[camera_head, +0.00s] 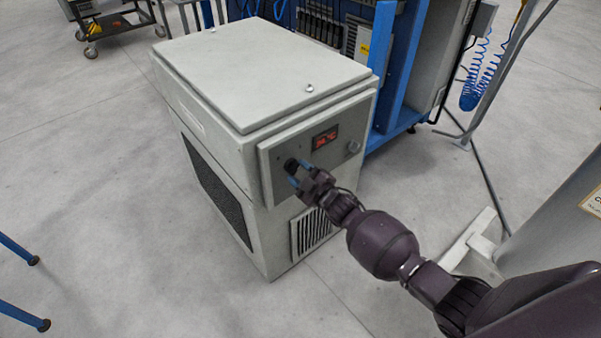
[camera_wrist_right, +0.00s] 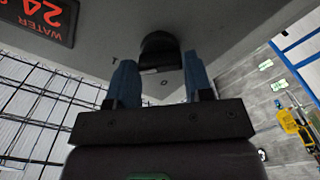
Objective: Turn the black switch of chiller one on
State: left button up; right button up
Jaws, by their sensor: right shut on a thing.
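The chiller (camera_head: 262,75) is a light grey box standing on the floor in the head view. Its grey front panel carries a lit red display (camera_head: 325,137), which also shows in the right wrist view (camera_wrist_right: 42,14). The black switch (camera_head: 291,165) is a dark knob at the left of that panel; it also shows in the right wrist view (camera_wrist_right: 160,50). My left gripper is not in view.
A round silver knob (camera_head: 353,147) sits at the panel's right. A vent grille (camera_head: 315,231) is below. A blue frame (camera_head: 385,60) with equipment stands behind the chiller. Floor at the left is mostly clear.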

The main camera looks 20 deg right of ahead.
dwell(0.3)
jog(key=o, duration=0.9)
jog(key=shift+s+d, duration=0.1)
jog(key=shift+s, duration=0.2)
jog(key=p+v, duration=0.1)
jog(key=v, duration=0.9)
jog(key=shift+s+p, duration=0.1)
jog(key=shift+p, duration=0.25)
